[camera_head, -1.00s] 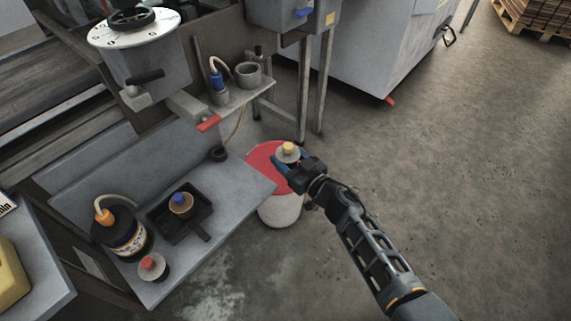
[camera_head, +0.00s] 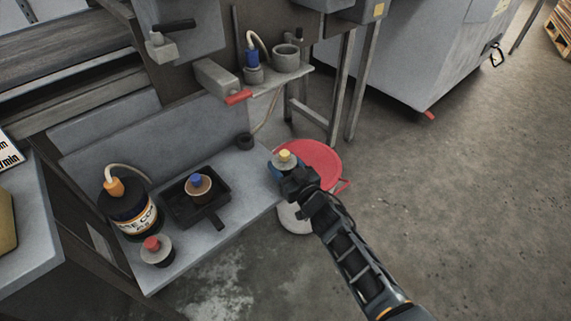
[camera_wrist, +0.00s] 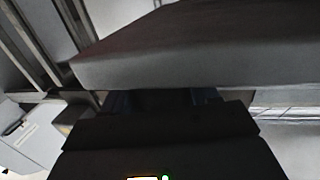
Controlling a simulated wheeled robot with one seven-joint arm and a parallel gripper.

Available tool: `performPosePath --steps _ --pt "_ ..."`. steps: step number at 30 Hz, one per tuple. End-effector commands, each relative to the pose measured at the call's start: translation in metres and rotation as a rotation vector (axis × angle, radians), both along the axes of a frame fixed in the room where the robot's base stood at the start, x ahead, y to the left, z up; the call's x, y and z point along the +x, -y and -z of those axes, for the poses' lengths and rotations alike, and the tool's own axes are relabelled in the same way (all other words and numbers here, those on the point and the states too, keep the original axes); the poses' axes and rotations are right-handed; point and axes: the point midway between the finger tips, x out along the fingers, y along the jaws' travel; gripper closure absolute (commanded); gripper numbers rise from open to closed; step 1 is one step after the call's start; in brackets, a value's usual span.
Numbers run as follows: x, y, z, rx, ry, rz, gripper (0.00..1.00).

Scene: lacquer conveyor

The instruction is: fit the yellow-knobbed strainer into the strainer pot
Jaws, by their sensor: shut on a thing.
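The yellow-knobbed strainer (camera_head: 285,160) is a grey disc with a yellow knob on top, roughly level. My gripper (camera_head: 280,171) is shut on it and holds it in the air, in front of the red drum lid in the head view. A large, dark grey-brown surface (camera_wrist: 190,45) fills the upper wrist view, close to the jaws; it seems to be the held strainer. An open grey pot (camera_head: 287,58), likely the strainer pot, stands on the small upper shelf, above and apart from my gripper.
Beside the pot is a blue-capped hose fitting (camera_head: 253,66). A red-tipped lever (camera_head: 238,97) juts out below. The lower bench (camera_head: 225,180) holds a black tray (camera_head: 179,208) with a blue-knobbed strainer, a red-knobbed one (camera_head: 153,246) and a dark bottle (camera_head: 130,212). A red-lidded drum (camera_head: 318,160) stands below.

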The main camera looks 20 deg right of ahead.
Motion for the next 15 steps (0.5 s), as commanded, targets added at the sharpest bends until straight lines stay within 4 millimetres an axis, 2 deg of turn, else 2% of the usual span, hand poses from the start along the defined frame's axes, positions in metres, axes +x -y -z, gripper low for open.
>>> performPosePath --steps 11,12,15 --pt "0.0 0.0002 0.0066 0.001 0.0 0.0 0.72" --pt "0.0 0.0002 0.0051 0.001 0.0 0.0 0.37" --pt "-0.0001 0.0002 0.005 0.001 0.0 0.0 0.28"
